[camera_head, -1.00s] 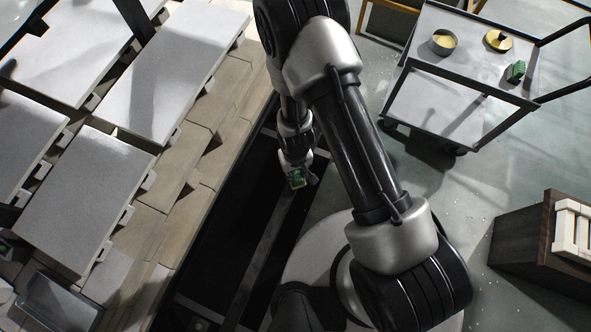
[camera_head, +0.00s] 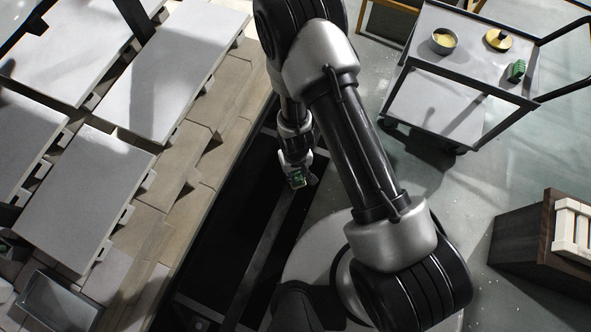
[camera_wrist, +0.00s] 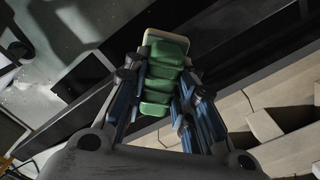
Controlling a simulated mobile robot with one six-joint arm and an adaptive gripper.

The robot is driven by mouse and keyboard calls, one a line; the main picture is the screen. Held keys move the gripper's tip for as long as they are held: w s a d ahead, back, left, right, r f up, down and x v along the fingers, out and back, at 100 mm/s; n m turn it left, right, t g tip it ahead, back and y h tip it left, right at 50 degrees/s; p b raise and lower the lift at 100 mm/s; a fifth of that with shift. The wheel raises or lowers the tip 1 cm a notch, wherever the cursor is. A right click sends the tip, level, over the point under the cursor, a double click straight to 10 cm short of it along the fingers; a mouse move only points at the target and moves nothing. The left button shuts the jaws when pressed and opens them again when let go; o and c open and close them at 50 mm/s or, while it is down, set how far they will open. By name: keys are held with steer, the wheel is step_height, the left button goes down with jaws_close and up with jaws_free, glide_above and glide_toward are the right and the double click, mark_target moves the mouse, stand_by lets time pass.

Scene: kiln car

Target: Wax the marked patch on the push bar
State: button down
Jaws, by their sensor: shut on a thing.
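My gripper (camera_head: 299,180) is shut on a green ribbed block (camera_wrist: 164,72) with a cream-coloured layer at its far end. The block fills the space between the two fingers in the wrist view. In the head view my gripper hangs over the dark gap beside the kiln car. A long dark bar (camera_head: 262,255) runs diagonally below it, and may be the push bar. Dark bars also cross behind the block in the wrist view. I cannot make out a marked patch, or tell whether the block touches a bar.
The kiln car (camera_head: 170,165) with pale slabs fills the left. A grey trolley (camera_head: 468,62) at upper right carries a bowl (camera_head: 443,42), a yellow dish (camera_head: 498,41) and another green block (camera_head: 516,71). A dark wooden box (camera_head: 522,240) stands at right. Floor is clear between them.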

steer(key=shift+w+d, duration=0.25)
steer(key=shift+w, duration=0.4)
steer(key=shift+w+d, duration=0.2)
steer(key=shift+w, duration=0.45)
steer(key=shift+w+d+r+p, duration=0.1)
steer(key=shift+w+r+p, duration=0.1)
steer(key=shift+p, duration=0.5)
steer(key=w+p, duration=0.1)
steer(key=p, duration=0.2)
steer(key=shift+w+d, duration=0.3)
steer(key=shift+w, duration=0.05)
steer(key=shift+w+d+f+p, duration=0.1)
steer(key=shift+w+d+p, duration=0.15)
steer(key=shift+w, duration=0.4)
steer(key=shift+w+d+p, duration=0.2)
steer(key=shift+w, duration=0.4)
steer(key=shift+f, duration=0.1)
steer(key=shift+w+d+b, duration=0.15)
steer(key=shift+w+b, duration=0.25)
steer(key=shift+w, duration=0.15)
steer(key=shift+w+d+b, duration=0.25)
steer(key=shift+w+b, duration=0.05)
steer(key=shift+w, duration=0.3)
steer(key=shift+w+d+b, duration=0.2)
steer(key=shift+w+b, duration=0.1)
steer(key=shift+w, duration=0.35)
steer(key=shift+w+d+b, duration=0.25)
steer(key=shift+w+b, duration=0.05)
steer(key=shift+w, duration=0.3)
steer(key=shift+w, duration=0.1)
